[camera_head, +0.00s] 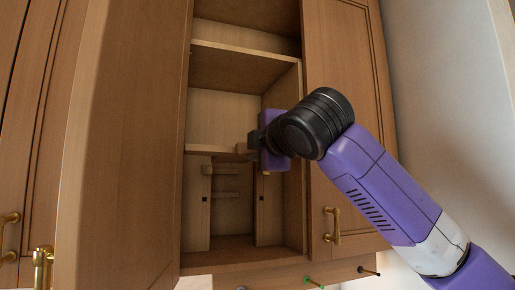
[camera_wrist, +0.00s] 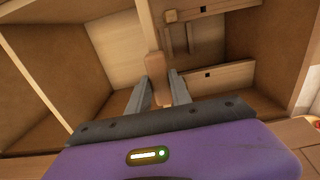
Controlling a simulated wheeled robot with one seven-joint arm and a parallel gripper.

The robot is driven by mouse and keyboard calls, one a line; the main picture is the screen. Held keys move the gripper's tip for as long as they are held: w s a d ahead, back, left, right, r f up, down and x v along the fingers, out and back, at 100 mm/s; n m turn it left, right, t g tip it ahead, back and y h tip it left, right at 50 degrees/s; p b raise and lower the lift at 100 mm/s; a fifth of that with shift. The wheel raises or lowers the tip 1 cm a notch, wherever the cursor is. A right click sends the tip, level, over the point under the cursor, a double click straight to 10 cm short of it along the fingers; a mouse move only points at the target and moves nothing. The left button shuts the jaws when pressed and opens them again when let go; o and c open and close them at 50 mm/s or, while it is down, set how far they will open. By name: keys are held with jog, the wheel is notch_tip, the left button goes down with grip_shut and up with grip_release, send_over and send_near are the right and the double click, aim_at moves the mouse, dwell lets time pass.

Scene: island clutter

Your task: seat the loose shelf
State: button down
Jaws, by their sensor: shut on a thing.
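My gripper (camera_wrist: 158,95) is shut on a narrow brown wooden piece (camera_wrist: 154,68), which stands up between its two grey fingers in the wrist view. In the head view, a small wooden end (camera_head: 242,148) shows at the jaws, inside the open cabinet. I cannot tell whether this piece is part of the loose shelf. A shelf board (camera_head: 245,68) spans the cabinet above my gripper. Below it, two upright wooden strips (camera_head: 196,215) with small dark holes stand at left and right. My wrist hides part of the right strip and the cabinet wall.
The left cabinet door (camera_head: 125,150) stands open close to the camera. The right door (camera_head: 345,130) with a brass handle (camera_head: 332,225) is beside my arm. Short horizontal wooden bars (camera_head: 222,170) sit between the strips. The lower bay floor (camera_head: 235,248) is clear.

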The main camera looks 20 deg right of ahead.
jog(key=shift+w+r, duration=0.1)
jog(key=shift+w, duration=3.05)
jog(key=shift+f+b, duration=0.45)
jog(key=shift+f, duration=0.4)
jog(key=shift+a, duration=0.1)
dwell(0.6)
